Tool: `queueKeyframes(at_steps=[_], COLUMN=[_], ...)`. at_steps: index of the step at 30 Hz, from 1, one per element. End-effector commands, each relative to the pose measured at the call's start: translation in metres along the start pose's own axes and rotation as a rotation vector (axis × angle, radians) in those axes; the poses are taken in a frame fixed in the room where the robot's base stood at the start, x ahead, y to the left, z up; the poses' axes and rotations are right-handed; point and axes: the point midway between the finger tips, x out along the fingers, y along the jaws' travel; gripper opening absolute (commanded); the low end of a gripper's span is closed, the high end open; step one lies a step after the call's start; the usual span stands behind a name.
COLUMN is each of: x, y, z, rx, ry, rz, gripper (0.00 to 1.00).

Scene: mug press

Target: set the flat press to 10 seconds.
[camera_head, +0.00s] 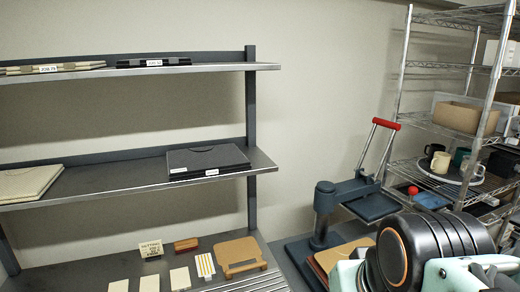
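The flat press, a dark blue-grey machine with an upright post (325,222), stands right of centre on the counter. Its raised lever ends in a red handle (386,123). Its flat upper plate (372,207) is held up, tilted, above and to the right of the base. Tan flat pieces (335,256) lie on or beside the base; my arm partly hides this area. No timer display or buttons of the press can be made out. My arm's black and mint-green links fill the lower right corner; my gripper's fingertips are not visible.
A wire rack at right holds a cardboard box (466,117), several mugs on a round tray (451,171) and a blue item with a red knob (413,190). Shelves at left hold flat goods. A small sign (151,248) and a wooden stand (238,253) are on the counter.

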Motion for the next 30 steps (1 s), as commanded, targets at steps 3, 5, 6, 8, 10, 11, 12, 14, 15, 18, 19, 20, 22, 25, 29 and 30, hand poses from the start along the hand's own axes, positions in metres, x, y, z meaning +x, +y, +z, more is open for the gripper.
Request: queueKeyframes(at_steps=[3,5,6,8,10,11,12,14,15,18,19,20,22,25,29,30], x=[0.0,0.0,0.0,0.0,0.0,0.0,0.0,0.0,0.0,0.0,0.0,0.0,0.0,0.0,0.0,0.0], y=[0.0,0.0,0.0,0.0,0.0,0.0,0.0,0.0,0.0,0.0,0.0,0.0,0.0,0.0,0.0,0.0], z=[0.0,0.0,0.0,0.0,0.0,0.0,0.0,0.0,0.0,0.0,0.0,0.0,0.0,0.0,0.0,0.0], rx=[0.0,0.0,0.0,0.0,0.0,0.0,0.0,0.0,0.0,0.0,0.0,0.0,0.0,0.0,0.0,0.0], ry=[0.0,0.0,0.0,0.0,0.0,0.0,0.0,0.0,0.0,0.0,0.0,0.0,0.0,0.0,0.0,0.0], rz=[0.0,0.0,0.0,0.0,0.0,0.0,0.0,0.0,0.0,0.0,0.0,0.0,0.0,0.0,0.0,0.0], gripper=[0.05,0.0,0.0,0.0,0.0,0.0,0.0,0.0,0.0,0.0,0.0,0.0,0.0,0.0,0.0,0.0])
